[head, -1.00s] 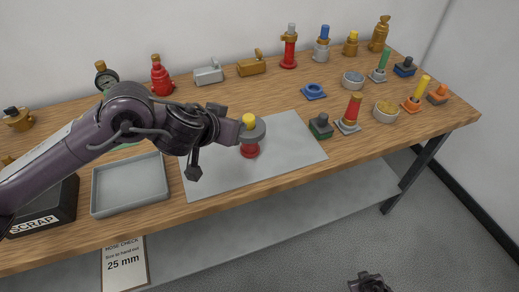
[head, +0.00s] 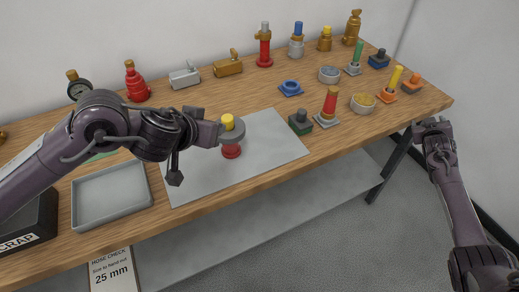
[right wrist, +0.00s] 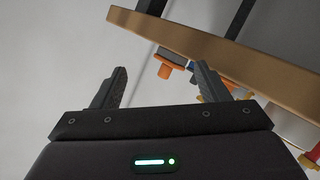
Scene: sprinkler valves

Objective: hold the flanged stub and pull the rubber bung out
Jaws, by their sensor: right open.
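The flanged stub (head: 231,151) has a red body and a wide grey flange, and is upright over the grey mat. The yellow rubber bung (head: 227,121) sticks up from its top. My left gripper (head: 215,134) reaches in from the left and is shut on the stub at its flange; the fingertips are partly hidden. My right gripper (head: 432,124) is raised off the table's right end, well away from the stub. In the right wrist view its two fingers (right wrist: 162,78) are apart with nothing between them.
The grey mat (head: 270,147) has free room right of the stub. A grey tray (head: 110,195) and a black scrap bin (head: 30,225) are at the left. The wooden table edge (right wrist: 200,50) shows in the right wrist view.

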